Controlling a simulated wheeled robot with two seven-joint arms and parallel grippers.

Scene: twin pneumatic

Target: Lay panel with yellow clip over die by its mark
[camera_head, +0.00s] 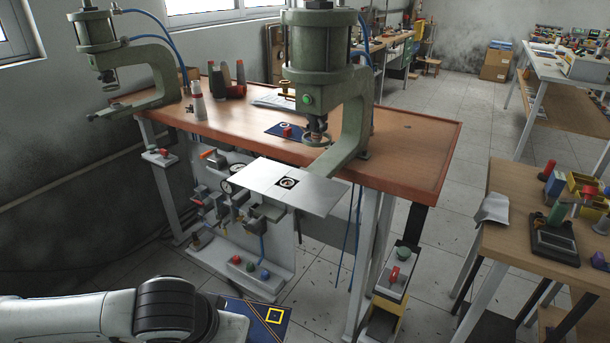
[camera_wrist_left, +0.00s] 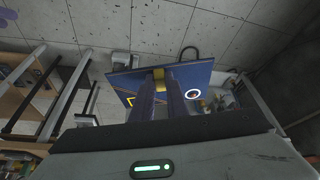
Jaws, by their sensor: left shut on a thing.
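The blue panel (camera_wrist_left: 213,80) is in my left gripper (camera_wrist_left: 170,93), whose fingers are shut on its yellow clip (camera_wrist_left: 159,80). The panel carries a white ring (camera_wrist_left: 194,94) and a yellow square outline (camera_wrist_left: 131,101). In the head view part of this panel (camera_head: 291,331) shows low in front of the bench, with its yellow square and orange lines; my arm hides the rest and the gripper. A bright metal plate (camera_head: 318,195) juts from the bench front below the near press; a dark square with a pale ring, seemingly the die (camera_head: 288,183), is on it. My right gripper is not in view.
The near green press (camera_head: 320,80) stands over the orange-brown bench (camera_head: 420,150). A second press (camera_head: 98,30) is at its left end. Another blue panel with a red clip (camera_head: 286,131) lies on the bench. Gauges and valves hang below the plate. A wooden side table (camera_head: 510,180) stands right.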

